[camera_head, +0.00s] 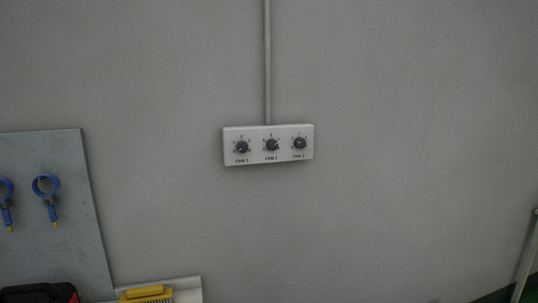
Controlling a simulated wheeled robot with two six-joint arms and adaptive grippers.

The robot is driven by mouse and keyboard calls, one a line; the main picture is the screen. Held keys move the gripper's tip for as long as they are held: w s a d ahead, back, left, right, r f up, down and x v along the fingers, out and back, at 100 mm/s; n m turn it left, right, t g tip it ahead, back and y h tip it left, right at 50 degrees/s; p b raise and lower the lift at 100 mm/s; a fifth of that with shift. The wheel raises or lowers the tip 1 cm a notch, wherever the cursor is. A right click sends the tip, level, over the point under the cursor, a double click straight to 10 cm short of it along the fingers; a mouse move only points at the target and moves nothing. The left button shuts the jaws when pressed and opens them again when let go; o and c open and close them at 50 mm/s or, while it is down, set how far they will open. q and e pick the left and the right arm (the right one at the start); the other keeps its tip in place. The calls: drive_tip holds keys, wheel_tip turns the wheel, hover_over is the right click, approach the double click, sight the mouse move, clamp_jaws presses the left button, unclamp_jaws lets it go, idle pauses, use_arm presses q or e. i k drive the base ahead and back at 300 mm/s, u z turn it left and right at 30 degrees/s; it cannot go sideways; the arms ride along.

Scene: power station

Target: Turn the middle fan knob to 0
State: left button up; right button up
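A white control box (230,160) is fixed to the grey wall near the middle of the head view. It carries three dark round knobs in a row, with labels below them. The middle knob (271,145) is labelled FAN 2. The left knob (242,147) is labelled FAN 1, and the right knob (300,143) sits at the other end. The marks around the knobs are too small to read, so I cannot tell the middle knob's setting. Neither of my grippers is in view.
A grey conduit (267,60) runs up the wall from the box. A grey panel (60,250) with blue-handled items (47,187) stands at the left. A yellow object (146,293) is at the bottom. The wall around the box is clear.

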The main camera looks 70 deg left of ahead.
sight(271, 143)
drive_tip(key=k, duration=0.45)
drive_tip(key=u, duration=0.75)
